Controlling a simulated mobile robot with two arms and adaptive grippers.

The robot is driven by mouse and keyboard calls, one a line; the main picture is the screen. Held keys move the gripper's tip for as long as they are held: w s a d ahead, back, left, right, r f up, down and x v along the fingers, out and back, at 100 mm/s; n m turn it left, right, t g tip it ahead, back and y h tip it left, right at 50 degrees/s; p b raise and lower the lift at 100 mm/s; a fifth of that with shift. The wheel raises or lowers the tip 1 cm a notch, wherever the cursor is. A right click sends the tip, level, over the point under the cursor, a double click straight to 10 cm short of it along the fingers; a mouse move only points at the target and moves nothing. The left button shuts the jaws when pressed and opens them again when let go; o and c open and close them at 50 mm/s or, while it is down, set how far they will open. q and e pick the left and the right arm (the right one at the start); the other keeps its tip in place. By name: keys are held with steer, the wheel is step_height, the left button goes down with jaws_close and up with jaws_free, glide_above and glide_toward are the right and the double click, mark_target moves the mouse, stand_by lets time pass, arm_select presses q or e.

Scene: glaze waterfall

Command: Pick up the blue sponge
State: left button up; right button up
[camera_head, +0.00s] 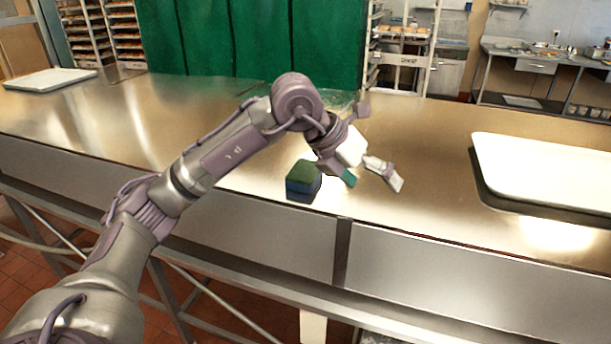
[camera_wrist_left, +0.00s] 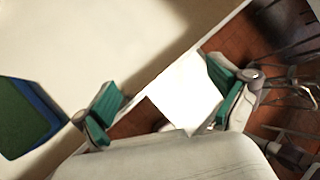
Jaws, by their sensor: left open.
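The blue sponge (camera_head: 301,188) sits on the metal counter near its front edge, with a green top and a blue lower part. In the left wrist view the sponge (camera_wrist_left: 40,112) is at the left edge, partly cut off, outside the fingers. My left gripper (camera_head: 368,180) is open, just right of the sponge in the head view and apart from it. Its teal-padded fingers (camera_wrist_left: 166,98) are spread in the wrist view with no sponge between them. My right gripper is not in view.
The metal counter (camera_head: 420,150) is mostly clear around the sponge. A white tray (camera_head: 550,165) lies at the right, and another tray (camera_head: 50,79) at the far left. A faint clear item (camera_head: 335,103) lies behind my arm. Green curtains (camera_head: 255,40) hang beyond the counter.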

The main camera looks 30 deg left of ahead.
arm_select(q)
steer(key=s+a+r+n+y, duration=0.1)
steer(key=a+r+n+y, duration=0.2)
steer(key=a, duration=0.5)
steer(key=a+r+n+y, duration=0.15)
steer(key=a+y, duration=0.25)
steer(key=a, duration=0.4)
steer(key=p, duration=0.2)
glide_toward(305, 170)
steer(key=x, duration=0.5)
steer(key=shift+w+r, duration=0.1)
steer(key=shift+w, duration=0.05)
steer(key=p+x, duration=0.2)
steer(key=x, duration=0.3)
steer(key=shift+a, duration=0.1)
steer(key=shift+f+b, duration=0.3)
steer(key=shift+f, duration=0.15)
steer(key=c, duration=0.9)
